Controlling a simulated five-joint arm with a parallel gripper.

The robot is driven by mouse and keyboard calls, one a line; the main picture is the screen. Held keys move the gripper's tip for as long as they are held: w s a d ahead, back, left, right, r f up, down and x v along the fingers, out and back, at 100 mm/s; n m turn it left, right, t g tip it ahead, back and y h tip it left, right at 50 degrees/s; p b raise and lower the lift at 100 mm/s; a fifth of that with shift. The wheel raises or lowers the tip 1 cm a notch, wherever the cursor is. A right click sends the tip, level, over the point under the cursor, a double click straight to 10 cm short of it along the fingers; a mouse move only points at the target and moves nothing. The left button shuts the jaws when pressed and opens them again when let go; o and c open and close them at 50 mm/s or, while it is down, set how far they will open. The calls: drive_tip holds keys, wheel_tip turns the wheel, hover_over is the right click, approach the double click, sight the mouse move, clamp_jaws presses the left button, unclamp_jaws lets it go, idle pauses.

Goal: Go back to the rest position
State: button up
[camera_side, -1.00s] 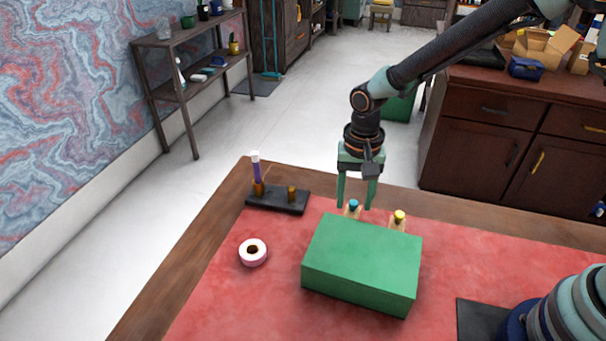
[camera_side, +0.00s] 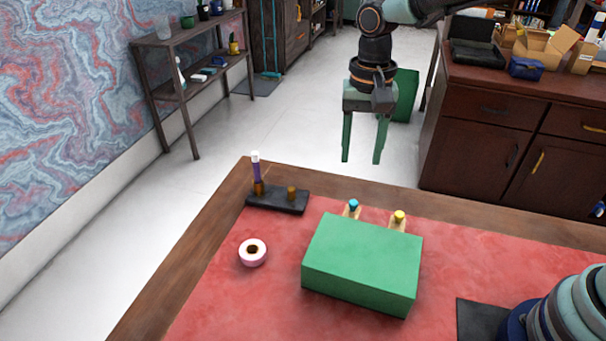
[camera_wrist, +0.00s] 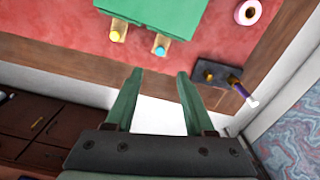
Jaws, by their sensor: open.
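My gripper (camera_side: 362,160) is open and empty, raised well above the far edge of the desk (camera_side: 222,215) with its fingers pointing down. In the wrist view my gripper (camera_wrist: 160,74) shows its two fingers apart with nothing between them. It touches none of the things on the desk.
A green box (camera_side: 362,262) stands on the red desk top, partly hiding a blue-topped piece (camera_side: 353,205) and a yellow-topped piece (camera_side: 399,217) behind it. A pink-and-white ring (camera_side: 253,252) lies to the left. A dark holder (camera_side: 278,200) carries a purple, white-topped stick (camera_side: 256,168).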

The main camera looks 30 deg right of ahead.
drive_tip(key=shift+r, duration=0.25)
drive_tip(key=s+d+r+n+t, duration=0.5)
drive_tip(key=s+d+r+n, duration=0.1)
drive_tip(key=s+d, duration=0.5)
drive_tip(key=shift+d+r+n+t, duration=0.3)
drive_tip(key=shift+d+r+n, duration=0.1)
drive_tip(key=shift+d, duration=0.6)
